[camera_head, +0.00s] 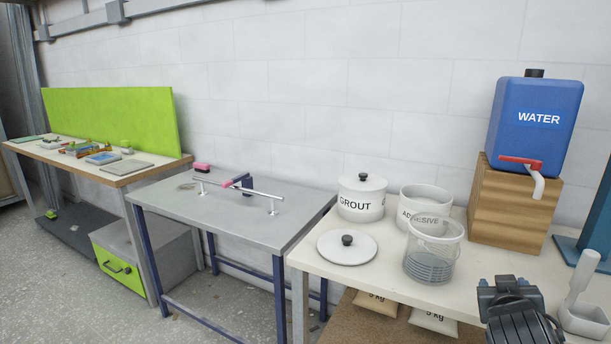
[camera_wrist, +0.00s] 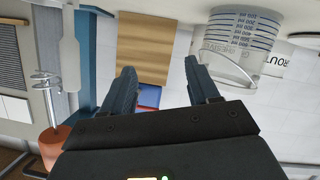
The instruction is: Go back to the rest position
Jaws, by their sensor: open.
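My gripper (camera_wrist: 162,82) is open, with its two blue-grey fingers apart and nothing between them in the wrist view. In the head view, a dark part of my arm (camera_head: 520,312) shows at the bottom right, in front of the bench with the pots; the fingertips cannot be made out there. In the wrist view, a wooden block (camera_wrist: 146,45) lies beyond the fingers, and a clear measuring bucket (camera_wrist: 238,40) is at the upper right, apart from them.
The pale bench (camera_head: 310,262) holds a grout pot (camera_head: 361,204), an adhesive pot (camera_head: 410,203) with its lid (camera_head: 346,248) off, the clear bucket (camera_head: 433,255), and a blue water tank (camera_head: 535,120) on the wooden block. A grey metal table (camera_head: 170,200) stands left. Some floor is clear.

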